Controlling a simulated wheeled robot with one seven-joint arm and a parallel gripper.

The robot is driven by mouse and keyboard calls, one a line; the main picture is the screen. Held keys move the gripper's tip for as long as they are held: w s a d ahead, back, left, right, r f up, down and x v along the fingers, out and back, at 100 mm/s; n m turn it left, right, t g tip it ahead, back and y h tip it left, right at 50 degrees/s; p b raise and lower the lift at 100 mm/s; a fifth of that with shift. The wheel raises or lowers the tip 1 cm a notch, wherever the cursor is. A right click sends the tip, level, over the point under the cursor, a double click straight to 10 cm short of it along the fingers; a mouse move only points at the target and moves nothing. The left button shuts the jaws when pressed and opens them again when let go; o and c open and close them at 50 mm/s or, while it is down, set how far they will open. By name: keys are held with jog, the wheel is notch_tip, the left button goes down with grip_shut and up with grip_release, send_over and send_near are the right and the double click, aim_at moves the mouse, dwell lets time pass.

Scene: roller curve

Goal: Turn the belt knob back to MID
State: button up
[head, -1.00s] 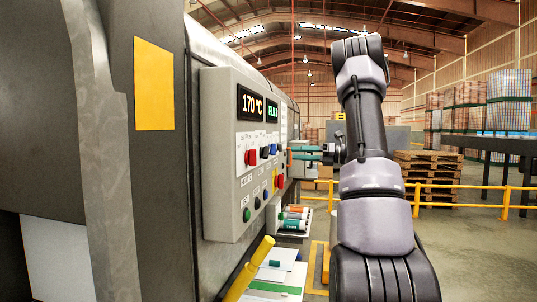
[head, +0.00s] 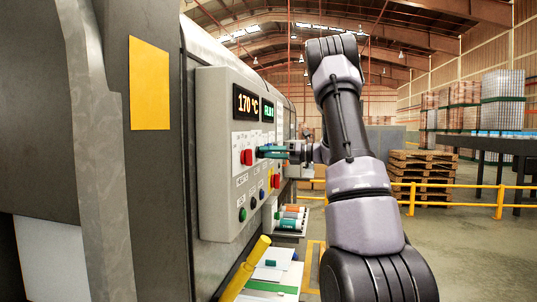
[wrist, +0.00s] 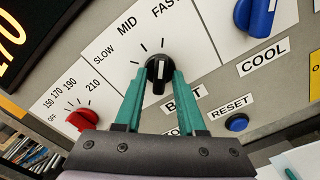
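The black belt knob (wrist: 158,72) sits on a white label on the grey panel, with SLOW, MID and FAST around it. Its white line runs nearly straight up and down in the wrist view, roughly toward the FAST tick and off to the right of MID. My gripper (wrist: 159,74) is at the panel with its teal fingers open on either side of the knob, a narrow gap showing at each side. The BELT label below is partly hidden by a finger. In the head view my gripper (head: 267,151) reaches the panel and hides the knob.
The red temperature knob (wrist: 81,120) is left of my fingers. The blue COOL knob (wrist: 256,16) and blue RESET button (wrist: 236,122) are to the right. Below the panel (head: 218,215) are a yellow bar (head: 246,268) and a shelf with rolls (head: 289,222).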

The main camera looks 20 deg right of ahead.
grip_shut()
jog(key=shift+n, duration=3.8)
jog(key=shift+o, duration=1.8)
grip_release()
